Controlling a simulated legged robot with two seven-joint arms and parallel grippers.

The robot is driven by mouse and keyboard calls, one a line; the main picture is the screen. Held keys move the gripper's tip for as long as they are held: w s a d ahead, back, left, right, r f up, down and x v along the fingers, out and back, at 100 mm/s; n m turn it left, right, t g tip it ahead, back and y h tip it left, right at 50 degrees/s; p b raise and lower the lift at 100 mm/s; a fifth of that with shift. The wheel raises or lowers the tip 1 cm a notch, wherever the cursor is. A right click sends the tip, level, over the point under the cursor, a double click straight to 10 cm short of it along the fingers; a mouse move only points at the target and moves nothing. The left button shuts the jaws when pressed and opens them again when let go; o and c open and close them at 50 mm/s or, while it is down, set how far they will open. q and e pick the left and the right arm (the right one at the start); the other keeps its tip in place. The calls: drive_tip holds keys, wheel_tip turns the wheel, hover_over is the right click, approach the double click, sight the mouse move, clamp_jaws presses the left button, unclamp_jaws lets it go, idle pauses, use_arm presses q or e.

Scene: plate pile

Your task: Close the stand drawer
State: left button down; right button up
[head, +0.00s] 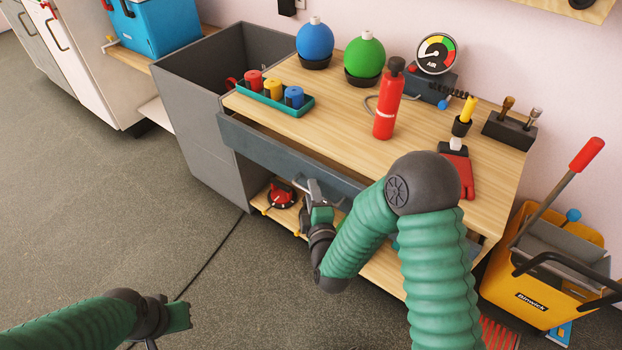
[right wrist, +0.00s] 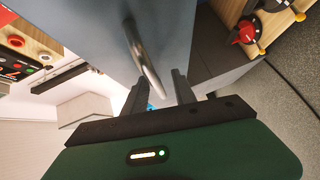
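The stand (head: 330,130) has a wooden top. Its long blue-grey drawer (head: 255,150) juts out from under the front edge, with a dark gap behind the drawer front. My right gripper (head: 312,188) is at the drawer front, near its middle. In the right wrist view the drawer face (right wrist: 85,25) fills the upper part and its curved metal handle (right wrist: 145,60) points down between the fingers of my right gripper (right wrist: 158,88). These fingers are apart; contact with the handle is unclear. My left gripper (head: 172,318) is low over the floor, away from the stand; its finger opening is unclear.
A grey bin (head: 195,110) stands against the stand's left end. A teal tray (head: 262,100), a red bottle (head: 388,105) and a gauge (head: 437,53) stand on top. A red-black item (head: 280,195) lies on the lower shelf. A yellow bucket (head: 535,295) is at right. The floor in front is clear.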

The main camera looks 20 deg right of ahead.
sight(322, 185)
drive_tip(key=shift+w, duration=0.15)
drive_tip(key=shift+a+r, duration=0.1)
drive_tip(key=shift+a, duration=0.1)
drive_tip(key=shift+c, duration=0.3)
clamp_jaws()
drive_tip(key=shift+d, duration=0.1)
idle(0.8)
drive_tip(key=shift+w+d, duration=0.6)
drive_tip(key=shift+d, duration=0.25)
drive_tip(key=shift+w+d, duration=0.6)
drive_tip(key=shift+d, duration=0.25)
